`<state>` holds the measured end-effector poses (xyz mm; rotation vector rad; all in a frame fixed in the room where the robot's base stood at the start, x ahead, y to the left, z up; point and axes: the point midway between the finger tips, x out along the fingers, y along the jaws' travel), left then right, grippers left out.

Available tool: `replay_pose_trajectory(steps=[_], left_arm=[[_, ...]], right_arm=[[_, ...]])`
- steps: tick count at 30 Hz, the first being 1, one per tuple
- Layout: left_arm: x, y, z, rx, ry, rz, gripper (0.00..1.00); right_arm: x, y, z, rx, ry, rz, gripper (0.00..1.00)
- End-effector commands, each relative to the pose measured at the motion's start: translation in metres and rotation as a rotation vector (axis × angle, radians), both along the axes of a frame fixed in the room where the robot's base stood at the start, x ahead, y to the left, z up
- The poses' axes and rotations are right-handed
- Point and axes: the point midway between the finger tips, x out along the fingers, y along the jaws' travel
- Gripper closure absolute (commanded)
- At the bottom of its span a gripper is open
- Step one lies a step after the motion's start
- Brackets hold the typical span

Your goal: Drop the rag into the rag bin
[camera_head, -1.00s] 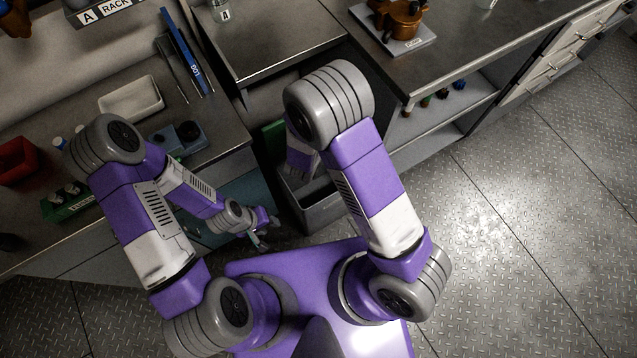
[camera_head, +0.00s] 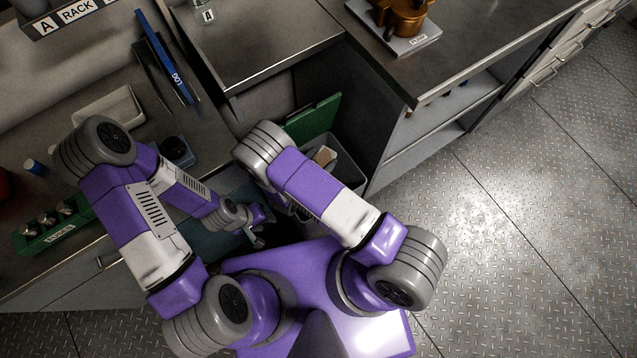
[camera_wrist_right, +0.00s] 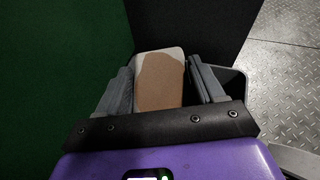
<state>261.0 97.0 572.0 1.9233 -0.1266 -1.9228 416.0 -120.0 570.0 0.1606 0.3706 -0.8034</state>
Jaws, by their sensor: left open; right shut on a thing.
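The rag (camera_wrist_right: 160,85), tan with a pale edge, shows between the fingers of my right gripper (camera_wrist_right: 160,66) in the right wrist view. My right gripper is shut on it. The grey open-topped bin (camera_head: 350,170) stands beside the dark cabinet side; part of its rim shows behind the fingers in the wrist view (camera_wrist_right: 234,80). In the head view a tan and white patch of the rag (camera_head: 323,156) shows over the bin's opening. My arm hides the right gripper there. My left gripper (camera_head: 258,236) is open and empty, low beside the counter front.
A green panel (camera_head: 313,118) stands behind the bin and fills the left of the wrist view. The dark cabinet side (camera_wrist_right: 190,22) is close beyond the fingers. A counter with a green rack (camera_head: 55,228) is left. Open floor (camera_head: 530,230) lies right.

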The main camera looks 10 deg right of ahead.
Motion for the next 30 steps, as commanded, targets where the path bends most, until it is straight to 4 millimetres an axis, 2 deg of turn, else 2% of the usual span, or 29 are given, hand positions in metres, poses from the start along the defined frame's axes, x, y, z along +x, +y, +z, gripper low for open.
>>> replay_pose_trajectory(steps=[1,7,17,18,21,24,30], left_arm=[[0.000,0.000,-0.009,0.000,0.000,0.000,0.57],[0.000,0.000,-0.025,0.000,0.000,0.000,0.57],[0.000,0.000,-0.027,0.000,0.000,0.000,0.57],[0.000,0.000,-0.027,0.000,0.000,0.000,0.57],[0.000,0.000,-0.027,0.000,0.000,0.000,0.57],[0.000,0.000,-0.027,0.000,0.000,0.000,0.57],[0.000,0.000,-0.027,0.000,0.000,0.000,0.57]], right_arm=[[0.000,0.000,-0.011,-0.001,0.001,0.000,0.69],[0.000,0.000,-0.033,-0.001,0.001,0.000,0.69],[0.000,0.000,-0.036,0.000,0.000,0.001,0.69],[0.000,0.000,-0.036,0.000,0.000,0.001,0.31],[0.000,0.000,-0.036,0.000,0.000,0.001,0.16],[0.000,0.000,-0.036,0.000,0.000,0.001,0.03],[0.000,0.000,-0.036,-0.001,0.001,0.000,0.03]])
